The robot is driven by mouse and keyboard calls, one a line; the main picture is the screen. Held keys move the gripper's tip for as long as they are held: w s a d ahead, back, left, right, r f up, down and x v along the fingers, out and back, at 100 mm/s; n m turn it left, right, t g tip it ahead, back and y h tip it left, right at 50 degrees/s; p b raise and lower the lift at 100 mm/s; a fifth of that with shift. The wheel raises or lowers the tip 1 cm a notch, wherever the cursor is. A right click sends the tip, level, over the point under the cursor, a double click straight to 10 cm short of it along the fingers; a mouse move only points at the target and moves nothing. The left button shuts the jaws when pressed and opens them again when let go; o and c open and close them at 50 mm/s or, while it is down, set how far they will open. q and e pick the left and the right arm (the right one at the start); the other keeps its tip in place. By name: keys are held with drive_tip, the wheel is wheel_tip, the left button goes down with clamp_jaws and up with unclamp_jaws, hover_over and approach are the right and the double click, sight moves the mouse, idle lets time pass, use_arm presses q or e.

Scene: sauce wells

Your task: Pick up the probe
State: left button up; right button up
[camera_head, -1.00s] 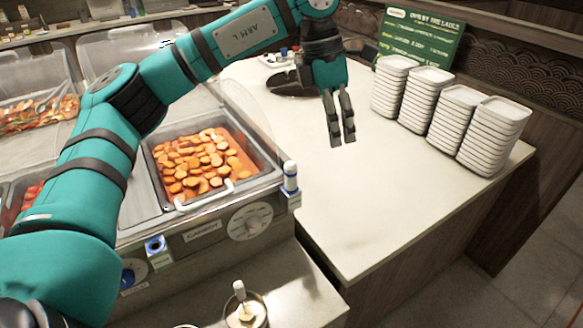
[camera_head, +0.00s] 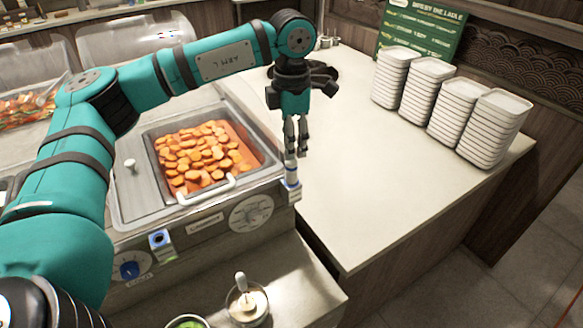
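My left gripper (camera_head: 297,152) points straight down just above the probe's top. Its two dark fingers are slightly apart with nothing seen between them. I cannot tell whether a fingertip touches the probe. My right gripper is out of view.
A pan of sliced carrots (camera_head: 246,133) sits in the warmer left of the probe. White plate stacks (camera_head: 490,128) stand at the right of the pale counter (camera_head: 370,190), whose middle is clear. A cup with a white-handled utensil (camera_head: 247,302) stands in front.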

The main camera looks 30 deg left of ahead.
sight(292, 161)
use_arm(q)
drive_tip(key=shift+f+p, duration=0.3)
drive_tip(key=shift+f, duration=0.05)
wheel_tip(292, 161, down, 4)
drive_tip(key=shift+s+r+p, duration=0.1)
drive_tip(key=shift+r+p, duration=0.1)
drive_tip(key=shift+p, duration=0.6)
drive_tip(key=shift+f, duration=0.5)
clamp_jaws()
drive_tip(key=shift+r, duration=0.2)
